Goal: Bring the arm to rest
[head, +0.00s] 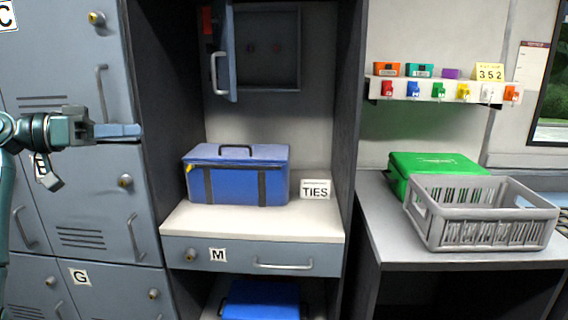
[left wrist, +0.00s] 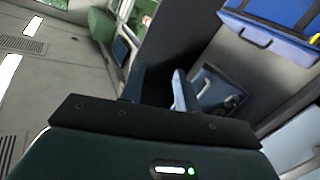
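My left gripper (head: 122,131) reaches in from the left in the head view, in front of the grey lockers (head: 70,230), with its fingers pointing right. In the left wrist view its two fingers (left wrist: 158,82) stand apart with nothing visible between them, so it is open and empty. It is to the left of the blue case (head: 237,176) and clear of it. My right gripper is in neither view.
The blue case stands on a white counter (head: 250,222) above drawer M (head: 217,254), beside a TIES sign (head: 316,189). A small cabinet door (head: 222,60) hangs open above. At right, a grey crate (head: 480,217) and green case (head: 437,164) sit below a key shelf (head: 440,92).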

